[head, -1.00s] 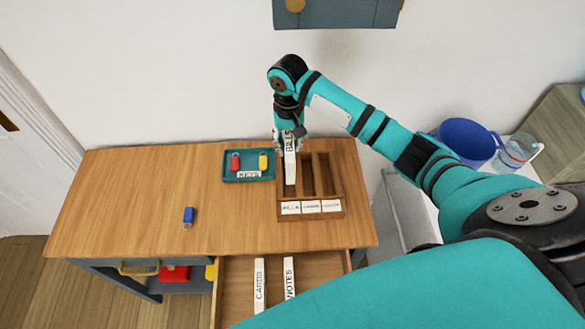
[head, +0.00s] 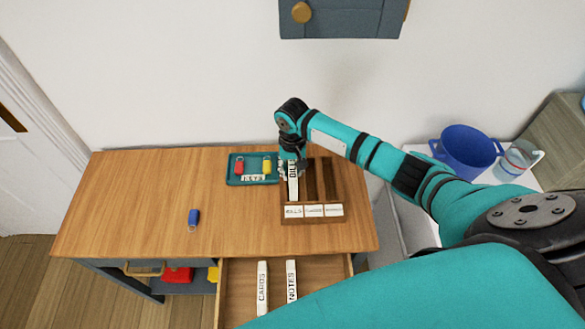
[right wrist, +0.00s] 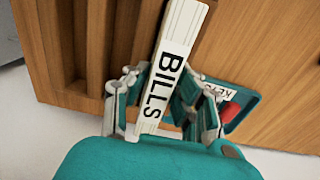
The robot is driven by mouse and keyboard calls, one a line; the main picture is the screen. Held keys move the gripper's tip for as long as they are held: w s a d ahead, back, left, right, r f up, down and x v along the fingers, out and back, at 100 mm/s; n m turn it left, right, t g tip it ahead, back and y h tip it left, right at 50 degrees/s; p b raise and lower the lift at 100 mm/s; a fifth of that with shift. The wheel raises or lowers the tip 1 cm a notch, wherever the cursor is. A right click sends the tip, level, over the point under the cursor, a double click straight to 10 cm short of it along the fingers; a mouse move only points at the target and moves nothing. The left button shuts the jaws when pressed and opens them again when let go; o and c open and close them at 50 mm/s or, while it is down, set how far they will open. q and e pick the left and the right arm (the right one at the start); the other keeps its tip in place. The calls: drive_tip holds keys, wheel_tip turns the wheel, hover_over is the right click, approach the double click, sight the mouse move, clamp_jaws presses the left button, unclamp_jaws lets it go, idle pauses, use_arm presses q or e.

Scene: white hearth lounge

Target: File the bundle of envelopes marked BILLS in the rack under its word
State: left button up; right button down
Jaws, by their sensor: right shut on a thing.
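The bundle of envelopes marked BILLS (head: 293,187) is white and upright in my right gripper (head: 291,169). My right gripper is shut on it, and the word BILLS also shows large on the bundle in the right wrist view (right wrist: 172,72). The bundle is at the left compartment of the brown wooden rack (head: 312,221); I cannot tell how deep it sits. The rack has three compartments with white word labels along its front; the left label (head: 293,212) seems to read BILLS. The right compartments look empty. My left gripper is not in view.
A teal KEYS tray (head: 236,181) with red and yellow tags stands just left of the rack. A blue tag (head: 194,218) lies on the desk (head: 130,205). The open drawer (head: 238,290) in front holds the CARDS (head: 263,287) and NOTES (head: 291,280) bundles.

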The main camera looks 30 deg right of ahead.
drive_tip(key=c, duration=1.2)
unclamp_jaws()
drive_tip(key=shift+o, duration=0.5)
wheel_tip(320, 180, up, 12)
drive_tip(key=b, duration=0.1)
